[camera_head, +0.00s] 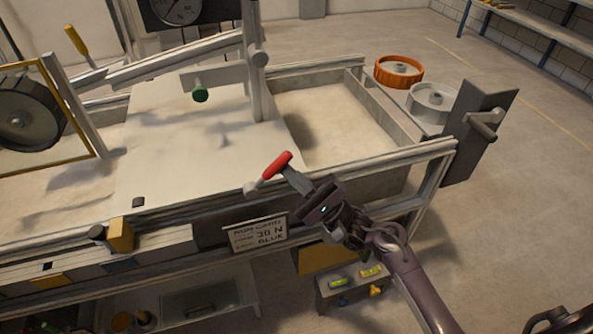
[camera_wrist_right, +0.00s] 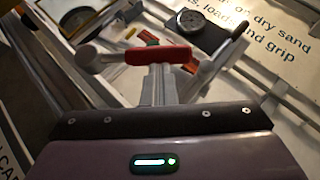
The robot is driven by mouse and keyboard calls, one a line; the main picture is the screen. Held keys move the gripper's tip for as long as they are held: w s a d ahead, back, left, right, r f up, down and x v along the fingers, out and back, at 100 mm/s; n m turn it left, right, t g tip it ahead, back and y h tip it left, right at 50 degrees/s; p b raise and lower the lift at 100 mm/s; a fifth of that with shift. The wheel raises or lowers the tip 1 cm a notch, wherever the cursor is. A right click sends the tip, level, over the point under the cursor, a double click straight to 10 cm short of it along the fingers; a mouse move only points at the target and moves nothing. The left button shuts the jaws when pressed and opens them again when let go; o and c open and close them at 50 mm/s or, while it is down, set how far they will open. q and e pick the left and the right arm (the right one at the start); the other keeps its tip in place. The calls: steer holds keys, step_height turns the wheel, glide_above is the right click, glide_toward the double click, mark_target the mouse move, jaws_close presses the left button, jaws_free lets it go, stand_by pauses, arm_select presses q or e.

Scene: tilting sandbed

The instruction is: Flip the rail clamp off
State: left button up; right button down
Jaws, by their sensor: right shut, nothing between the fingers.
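The rail clamp has a red-handled lever (camera_head: 277,165) on a pale pivot (camera_head: 250,188) at the front rail of the sandbed. The red handle (camera_wrist_right: 158,55) lies across the upper middle of the right wrist view. My right gripper (camera_head: 297,180) is shut and empty, with its tips close by the red handle at its lower right. I cannot tell whether they touch.
The sandbed's front rail (camera_head: 370,160) runs below the open sand bay (camera_head: 325,125). A sign (camera_head: 257,234) hangs under the rail. A green knob (camera_head: 200,95) is on a bar above the sand.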

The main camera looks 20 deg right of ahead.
mark_target(269, 176)
steer(key=a+r+n+g+h+p, duration=0.1)
steer(key=r+n+g+p, duration=0.1)
steer(key=p, duration=0.2)
steer(key=a+r+n+g+h+p, duration=0.1)
steer(key=n+g+p, duration=0.1)
steer(key=p, duration=0.3)
steer(key=a+r+n+g+p, duration=0.1)
steer(key=r+n+g+p, duration=0.1)
steer(key=n+p, duration=0.1)
steer(key=shift+a+r+g+h+p, duration=0.3)
steer(key=shift+a+r+h+p, duration=0.1)
steer(key=shift+p, duration=0.45)
steer(key=shift+a+p, duration=0.6)
steer(key=shift+p, duration=0.4)
